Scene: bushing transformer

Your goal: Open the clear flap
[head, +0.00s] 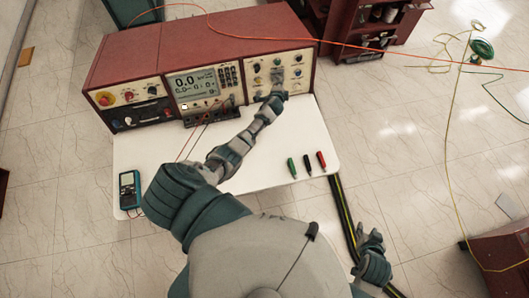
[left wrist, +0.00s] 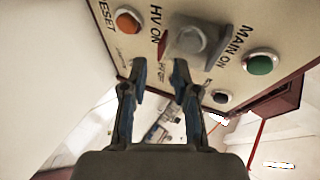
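The clear flap (left wrist: 213,54) is a greyish see-through cover over a round grey button beside the HV ON label in the left wrist view. It looks closed. In the head view it is small on the right-hand panel (head: 277,77). My left gripper (left wrist: 160,72) is open, with its two fingers apart and nothing between them. Its fingertips are just below and left of the flap; I cannot tell whether one touches it. In the head view my left gripper (head: 274,97) is at that panel's lower edge. My right gripper (head: 371,240) hangs low, away from the table.
An orange button (left wrist: 127,21) and a green MAIN ON button (left wrist: 260,64) flank the flap. The red console (head: 205,60) stands on a white table (head: 250,170). Several coloured probes (head: 307,165) and a multimeter (head: 130,190) lie on it. An orange cable crosses the console top.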

